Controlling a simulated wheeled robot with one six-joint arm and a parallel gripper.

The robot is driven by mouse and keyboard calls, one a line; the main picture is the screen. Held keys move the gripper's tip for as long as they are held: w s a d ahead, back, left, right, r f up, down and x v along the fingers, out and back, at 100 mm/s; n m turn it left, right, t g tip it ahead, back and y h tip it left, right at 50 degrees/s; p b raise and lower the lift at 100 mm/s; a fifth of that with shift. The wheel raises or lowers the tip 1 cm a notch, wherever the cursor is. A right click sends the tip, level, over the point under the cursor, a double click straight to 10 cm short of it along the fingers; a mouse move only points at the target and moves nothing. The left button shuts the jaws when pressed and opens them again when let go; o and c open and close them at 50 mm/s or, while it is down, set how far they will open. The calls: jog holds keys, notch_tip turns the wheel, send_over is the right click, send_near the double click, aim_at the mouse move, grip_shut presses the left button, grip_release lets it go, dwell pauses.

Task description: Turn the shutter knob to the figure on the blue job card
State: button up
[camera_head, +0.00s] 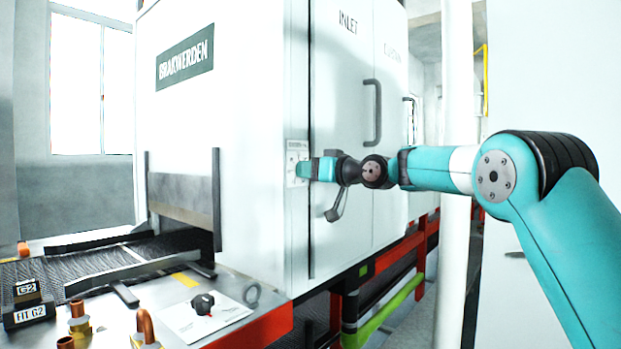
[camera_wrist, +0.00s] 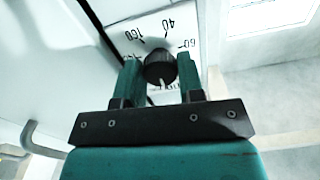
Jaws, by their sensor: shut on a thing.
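The shutter knob (camera_wrist: 160,68) is dark and round in the wrist view, on a white dial plate (camera_wrist: 135,28) with figures. I can read 100, 40 and 60 there; other marks are partly hidden by the fingers. A pale mark shows on the knob's side toward my gripper. My gripper (camera_wrist: 160,75) has one teal finger on each side of the knob and is shut on it. In the head view the plate (camera_head: 293,151) is on the white cabinet's narrow face, with my gripper (camera_head: 303,170) against it, hiding the knob. I cannot make out a blue job card.
The white cabinet (camera_head: 235,130) has doors with dark handles (camera_head: 373,112). The mesh belt (camera_head: 80,270) enters it at left. The front ledge holds a black knob (camera_head: 202,303) on a white sheet, copper fittings (camera_head: 146,328) and a FIT G2 sign (camera_head: 29,314). A white post (camera_head: 459,80) stands behind my arm.

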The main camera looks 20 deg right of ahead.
jog(key=shift+f, duration=0.1)
dwell(0.3)
jog(key=o, duration=0.9)
jog(key=b+v, duration=0.4)
jog(key=v, duration=1.3)
jog(key=shift+s+d, duration=0.15)
